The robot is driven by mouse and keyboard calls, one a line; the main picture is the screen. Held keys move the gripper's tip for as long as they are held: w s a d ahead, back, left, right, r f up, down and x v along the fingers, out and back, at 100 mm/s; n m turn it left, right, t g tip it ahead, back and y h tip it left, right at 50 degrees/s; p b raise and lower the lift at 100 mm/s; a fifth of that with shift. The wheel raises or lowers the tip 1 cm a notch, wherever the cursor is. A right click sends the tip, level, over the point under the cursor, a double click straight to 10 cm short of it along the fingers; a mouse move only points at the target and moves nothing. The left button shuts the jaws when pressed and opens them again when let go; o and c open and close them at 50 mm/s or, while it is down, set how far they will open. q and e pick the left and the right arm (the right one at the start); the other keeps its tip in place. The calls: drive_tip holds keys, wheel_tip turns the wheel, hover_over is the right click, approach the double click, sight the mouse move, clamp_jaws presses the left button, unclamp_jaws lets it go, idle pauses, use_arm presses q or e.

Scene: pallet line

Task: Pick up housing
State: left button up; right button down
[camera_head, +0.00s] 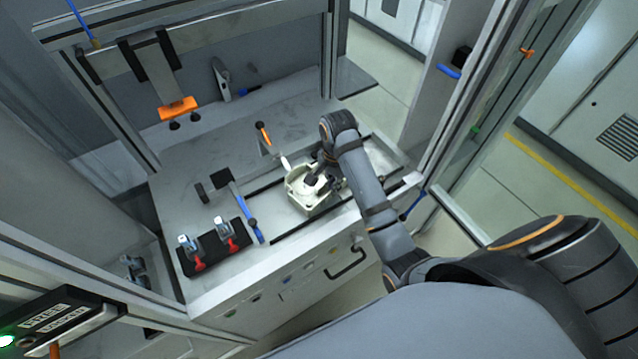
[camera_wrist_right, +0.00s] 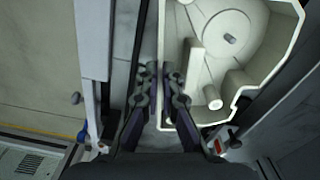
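The housing (camera_head: 304,199) is a cream, open-topped casting on the worktable, between dark rails. In the right wrist view it fills the upper right (camera_wrist_right: 259,72), with a round boss and ribs inside. My right gripper (camera_head: 314,180) reaches down over it from the right. In the wrist view its two fingers (camera_wrist_right: 160,78) are close together, one on each side of the housing's left wall, and appear shut on that wall. Whether the housing is clear of the table cannot be told. My left gripper is out of view.
A black fixture (camera_head: 214,252) with two toggle clamps and red tips stands at the table's front left. A blue-handled clamp (camera_head: 249,212) and an orange-handled clamp (camera_head: 264,136) flank the housing. Frame posts (camera_head: 333,60) border the station.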

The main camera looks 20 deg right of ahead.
drive_tip(key=shift+r, duration=0.1)
wheel_tip(320, 180, up, 3)
drive_tip(key=p, duration=0.3)
drive_tip(key=shift+r, duration=0.2)
drive_tip(key=shift+s+r+p, duration=0.15)
drive_tip(key=shift+s+p, duration=0.1)
drive_tip(key=shift+p, duration=0.1)
drive_tip(key=s+d, duration=0.2)
drive_tip(key=s, duration=1.5)
drive_tip(key=shift+s+d+f, duration=0.2)
drive_tip(key=shift+d, duration=0.05)
